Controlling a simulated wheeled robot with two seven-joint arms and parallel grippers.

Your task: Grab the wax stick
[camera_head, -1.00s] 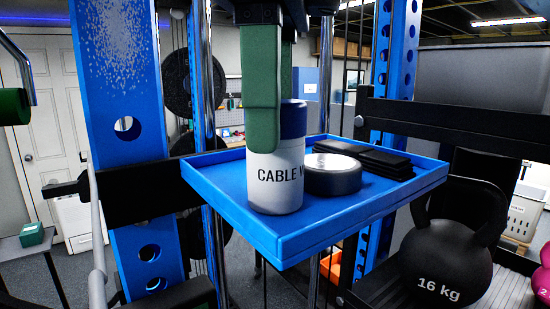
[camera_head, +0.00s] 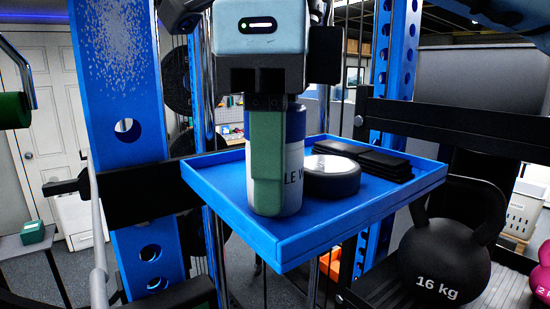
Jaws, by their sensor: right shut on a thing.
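The wax stick (camera_head: 293,178) is a white cylinder with a blue cap, standing upright on the blue tray (camera_head: 290,249). Part of its dark lettering shows; the rest is behind a green finger. My right gripper (camera_head: 272,185) comes down from above and is shut on the wax stick. The other finger is hidden behind the stick. My left gripper is not in view.
A round black tin with a pale lid (camera_head: 332,178) stands right of the wax stick. Black folded straps (camera_head: 372,161) lie behind it. A blue rack upright (camera_head: 125,150) stands at left. A 16 kg kettlebell (camera_head: 446,262) sits on a rack at lower right.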

